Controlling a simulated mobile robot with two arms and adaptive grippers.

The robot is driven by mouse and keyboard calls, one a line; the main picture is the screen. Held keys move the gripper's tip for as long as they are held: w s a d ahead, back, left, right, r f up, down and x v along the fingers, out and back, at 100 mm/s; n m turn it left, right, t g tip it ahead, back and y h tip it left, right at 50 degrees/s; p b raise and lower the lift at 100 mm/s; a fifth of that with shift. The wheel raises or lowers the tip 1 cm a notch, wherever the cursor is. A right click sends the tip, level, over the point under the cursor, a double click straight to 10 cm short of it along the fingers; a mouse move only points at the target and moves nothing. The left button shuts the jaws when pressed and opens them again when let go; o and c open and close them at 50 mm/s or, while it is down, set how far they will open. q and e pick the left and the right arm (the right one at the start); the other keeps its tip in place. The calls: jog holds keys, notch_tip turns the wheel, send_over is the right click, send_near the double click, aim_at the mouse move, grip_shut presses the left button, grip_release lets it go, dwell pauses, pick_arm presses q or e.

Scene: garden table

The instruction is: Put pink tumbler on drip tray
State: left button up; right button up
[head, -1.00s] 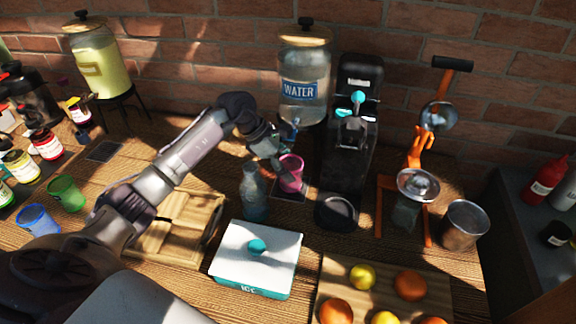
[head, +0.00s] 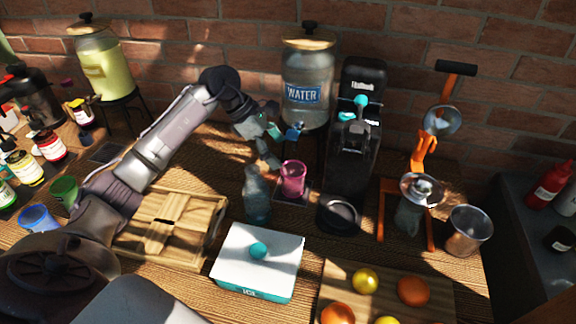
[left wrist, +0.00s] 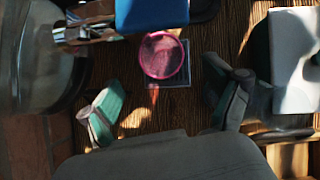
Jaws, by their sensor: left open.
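The pink tumbler (head: 293,180) stands upright on the dark square drip tray (head: 280,194) below the tap of the water dispenser. In the left wrist view the tumbler (left wrist: 162,55) is seen from above, with parts of the drip tray (left wrist: 181,76) showing around it. My left gripper (head: 272,147) is open and empty, up and to the left of the tumbler and apart from it. Its two spread fingers also show in the left wrist view (left wrist: 160,100), with the tumbler beyond them. My right gripper is out of view.
The water dispenser (head: 307,85) stands behind the tumbler, and the black machine (head: 352,165) is close on its right. A glass bottle (head: 256,195) stands close on the left. The white ice box (head: 258,255) is in front. Another dark square tray (head: 107,152) lies farther left.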

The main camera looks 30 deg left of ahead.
pick_arm(q)
jog(key=b+v, duration=0.1)
jog(key=v, duration=0.4)
jog(key=shift+s+a+r, duration=0.1)
jog(key=shift+a+r, duration=0.05)
jog(key=shift+r, duration=0.2)
